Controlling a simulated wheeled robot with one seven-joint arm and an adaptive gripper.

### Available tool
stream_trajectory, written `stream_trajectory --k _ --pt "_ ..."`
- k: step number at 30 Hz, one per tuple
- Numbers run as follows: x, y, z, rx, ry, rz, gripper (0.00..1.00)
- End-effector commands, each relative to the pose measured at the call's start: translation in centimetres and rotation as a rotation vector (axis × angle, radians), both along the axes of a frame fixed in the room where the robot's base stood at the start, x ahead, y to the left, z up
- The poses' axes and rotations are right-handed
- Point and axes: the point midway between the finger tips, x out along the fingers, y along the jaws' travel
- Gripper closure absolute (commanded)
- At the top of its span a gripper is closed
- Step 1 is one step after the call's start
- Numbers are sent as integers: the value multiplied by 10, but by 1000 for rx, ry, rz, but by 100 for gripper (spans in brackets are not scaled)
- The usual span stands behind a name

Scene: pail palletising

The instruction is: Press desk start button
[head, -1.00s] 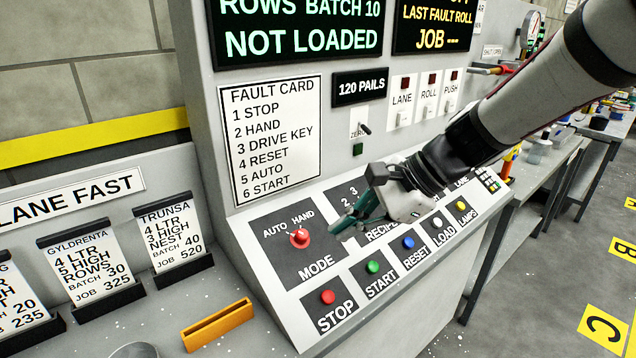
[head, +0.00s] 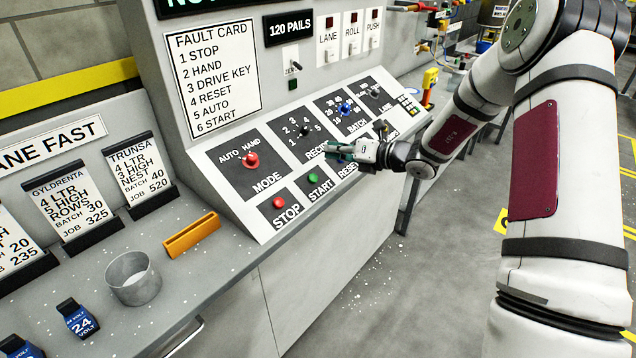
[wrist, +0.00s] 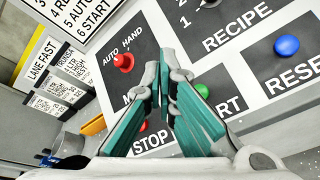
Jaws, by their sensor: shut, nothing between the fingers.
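The green start button (head: 313,177) sits on the sloped desk panel, above the START label and between the stop and reset positions. My gripper (head: 332,151) is above the panel, just up and to the right of the start button, with its fingers pointing left. In the wrist view my gripper (wrist: 170,75) is shut with nothing held. The start button (wrist: 202,90) shows there just right of the green finger pads, which cover part of the START label. I cannot tell the exact gap between the fingers and the panel.
The red stop button (head: 278,202) is left of start. The red mode knob (head: 251,160) is above it. The blue reset button (wrist: 287,45) lies to the right in the wrist view. A grey cup (head: 133,278) and an orange holder (head: 191,236) stand on the bench.

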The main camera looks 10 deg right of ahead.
Motion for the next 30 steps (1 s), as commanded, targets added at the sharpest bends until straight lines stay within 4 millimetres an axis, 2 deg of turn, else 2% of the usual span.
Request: stream_trajectory --k 17,23,30 --pt "4 -3 -7 23 13 -21 100" --pt "11 1 -20 23 13 -21 100" --pt "23 10 -47 22 13 -20 100"
